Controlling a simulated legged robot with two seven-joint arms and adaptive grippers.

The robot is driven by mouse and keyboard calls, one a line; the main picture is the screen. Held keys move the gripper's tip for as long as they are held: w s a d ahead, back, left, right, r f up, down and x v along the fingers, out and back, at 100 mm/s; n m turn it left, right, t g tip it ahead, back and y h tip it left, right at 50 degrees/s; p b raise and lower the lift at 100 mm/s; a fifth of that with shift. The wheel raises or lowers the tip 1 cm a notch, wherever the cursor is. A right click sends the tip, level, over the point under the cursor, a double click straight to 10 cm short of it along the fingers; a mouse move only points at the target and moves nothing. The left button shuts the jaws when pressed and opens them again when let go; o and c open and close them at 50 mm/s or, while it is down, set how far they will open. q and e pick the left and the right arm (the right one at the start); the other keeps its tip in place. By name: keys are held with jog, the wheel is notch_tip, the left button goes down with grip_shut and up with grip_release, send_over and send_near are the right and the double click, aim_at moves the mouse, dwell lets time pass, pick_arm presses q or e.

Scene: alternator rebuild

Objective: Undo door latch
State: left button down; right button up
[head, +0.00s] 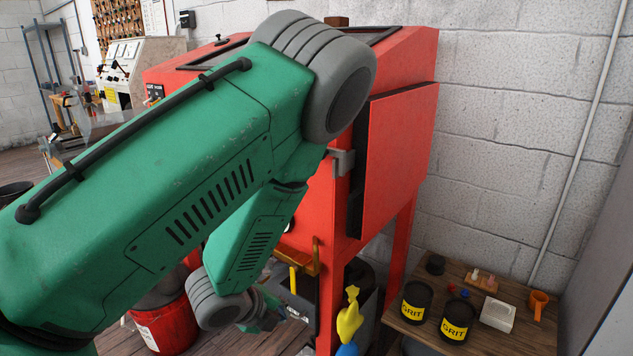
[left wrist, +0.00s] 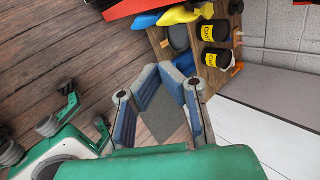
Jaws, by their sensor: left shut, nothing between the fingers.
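The red cabinet (head: 410,60) stands in the middle of the head view, with a red door (head: 395,160) on its right side. A dark band runs along the door's near edge. A grey metal latch (head: 343,161) sits at that edge, partly behind my left arm; I cannot tell whether it is fastened. My left arm crosses in front of the cabinet and bends down, so the left hand is low, below the latch and apart from it. In the left wrist view my left gripper (left wrist: 168,86) is shut and empty, with blue pads, above the floor. My right gripper is not in view.
A red bucket (head: 168,325) stands at lower left. A block wall is behind.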

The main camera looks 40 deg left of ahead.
pick_arm(q)
jog(key=w+a+r+m+t+p, duration=0.1)
jog(key=w+r+m+p, duration=0.1)
jog(key=r+m, duration=0.3)
jog(key=w+a+r+m+t+p, duration=0.1)
jog(key=r+m, duration=0.4)
jog(key=r, duration=0.8)
jog(key=w+a+r+m+t+h+p, duration=0.1)
jog(key=w+r+m+p, duration=0.3)
jog(key=r, duration=0.5)
jog(key=shift+w+a+m+t+p, duration=0.2)
jog(key=shift+a+m+t+p, duration=0.2)
jog(key=shift+m+t, duration=0.35)
jog(key=w+f+p, duration=0.1)
jog(key=w+p, duration=0.2)
jog(key=w, duration=0.6)
jog(key=shift+w+p, duration=0.2)
jog(key=shift+p, duration=0.1)
jog(key=shift+d+r, duration=0.1)
